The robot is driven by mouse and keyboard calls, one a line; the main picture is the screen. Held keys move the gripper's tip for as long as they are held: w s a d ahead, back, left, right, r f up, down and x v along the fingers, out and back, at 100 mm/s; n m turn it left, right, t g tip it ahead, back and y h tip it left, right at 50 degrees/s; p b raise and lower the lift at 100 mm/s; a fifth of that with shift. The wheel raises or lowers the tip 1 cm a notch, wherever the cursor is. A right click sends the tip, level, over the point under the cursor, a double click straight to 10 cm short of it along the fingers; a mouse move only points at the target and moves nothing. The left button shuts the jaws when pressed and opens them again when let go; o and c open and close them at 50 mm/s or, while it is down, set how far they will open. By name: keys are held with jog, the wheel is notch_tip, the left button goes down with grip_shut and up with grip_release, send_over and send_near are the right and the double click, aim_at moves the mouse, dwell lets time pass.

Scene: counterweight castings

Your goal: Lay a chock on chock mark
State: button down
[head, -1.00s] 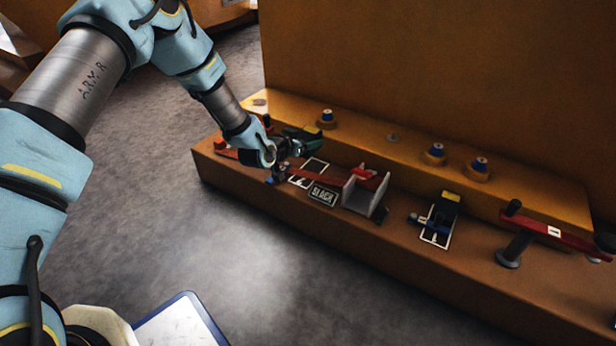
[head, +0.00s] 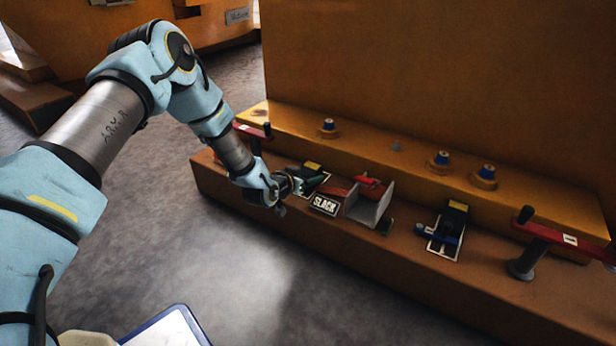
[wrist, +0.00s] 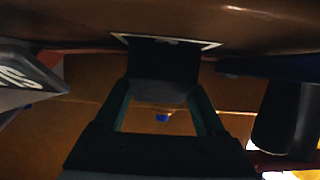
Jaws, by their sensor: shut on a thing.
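My gripper (head: 297,184) is low over the left part of the orange step and is shut on a chock. The chock (head: 313,167), dark with a yellow top, is at the left white-outlined chock mark (head: 325,178). In the wrist view the dark chock (wrist: 158,75) sits between my two green fingers, with the white outline of the mark (wrist: 212,45) around its far end. Whether the chock's underside touches the mark is hard to tell. A second yellow-and-black chock (head: 457,212) lies in another white-outlined mark (head: 443,254) at right.
A SLACK sign (head: 324,204) stands close to my gripper, beside a pale bracket (head: 370,208) with red pieces. Red levers stand at left (head: 252,131) and right (head: 565,239). Blue-topped knobs (head: 440,160) line the upper ledge. Grey floor (head: 250,270) is open in front.

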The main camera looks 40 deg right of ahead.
grip_release()
jog(key=shift+f, duration=0.1)
jog(key=shift+r, duration=0.2)
jog(key=shift+a+r+p, duration=0.15)
jog(key=shift+a+p, duration=0.1)
jog(key=shift+p, duration=0.1)
jog(key=p+v, duration=0.5)
jog(key=v, duration=0.5)
jog(key=shift+s+a, duration=0.15)
jog(key=shift+a, duration=0.1)
jog(key=shift+s+a+r, duration=0.1)
jog(key=shift+a+r, duration=0.05)
jog(key=shift+a, duration=0.25)
